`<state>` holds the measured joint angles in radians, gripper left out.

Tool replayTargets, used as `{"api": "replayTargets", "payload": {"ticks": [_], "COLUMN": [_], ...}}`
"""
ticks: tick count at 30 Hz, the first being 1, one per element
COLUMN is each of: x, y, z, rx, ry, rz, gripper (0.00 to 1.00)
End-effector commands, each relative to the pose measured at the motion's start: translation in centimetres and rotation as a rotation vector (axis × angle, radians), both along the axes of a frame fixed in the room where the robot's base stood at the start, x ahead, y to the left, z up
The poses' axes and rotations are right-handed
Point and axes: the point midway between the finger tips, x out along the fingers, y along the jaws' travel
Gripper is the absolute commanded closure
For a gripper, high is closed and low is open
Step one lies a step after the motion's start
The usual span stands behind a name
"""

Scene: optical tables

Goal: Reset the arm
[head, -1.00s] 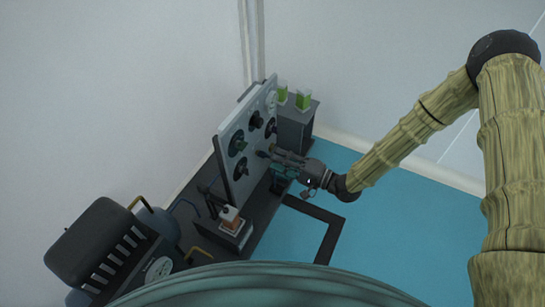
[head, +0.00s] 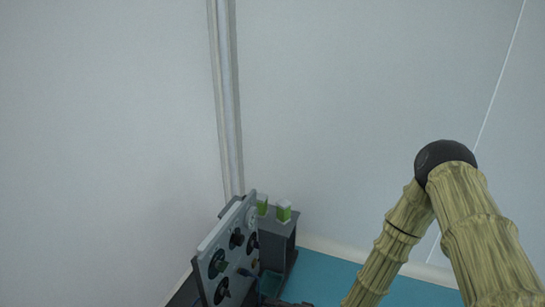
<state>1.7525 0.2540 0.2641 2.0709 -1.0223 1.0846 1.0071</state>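My arm (head: 408,222), with a tan, ribbed, bamboo-like covering and a black elbow joint, comes in from the lower right of the head view. Its forearm slopes down to the left and leaves the bottom edge. Only a dark sliver of my gripper (head: 284,302) shows at the bottom edge, just right of the grey panel (head: 214,246). The rest of my gripper is cut off, so its fingers and any contact with the panel cannot be made out.
Pale walls fill the upper view, with a vertical pipe (head: 227,100). Blue floor (head: 330,272) lies right of the cabinet.

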Motion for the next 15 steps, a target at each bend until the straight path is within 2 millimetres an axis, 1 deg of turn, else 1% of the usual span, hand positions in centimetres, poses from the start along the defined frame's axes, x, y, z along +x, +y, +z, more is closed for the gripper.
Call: {"api": "replayTargets", "payload": {"ticks": [1,3,5,6,8,9,11,12,14,15], "x": [-1.5,-3.5,-5.3,-6.6,-8.7,-10.2,-12.4,-13.9,-16.2,-17.6], "y": [-0.8,-2.2,-3.5,-4.5,-6.1,-7.2,-9.0,-10.3,-12.2,-13.3], "z": [-1.4,-3.4,-4.9,-5.9,-7.2,-7.9,-8.9,-9.4,-10.0,-10.2], "rx": [-0.074,-0.185,-0.282,-0.346,-0.443,-0.507,-0.602,-0.663,-0.751,-0.805], "ry": [0.017,0.036,0.055,0.07,0.094,0.112,0.141,0.16,0.193,0.214], "rz": [-0.005,-0.009,-0.004,0.002,0.015,0.029,0.051,0.07,0.099,0.122], "gripper": [0.71,0.71,0.71,0.71,0.71,0.71,0.71,0.71,0.71,0.71]}}
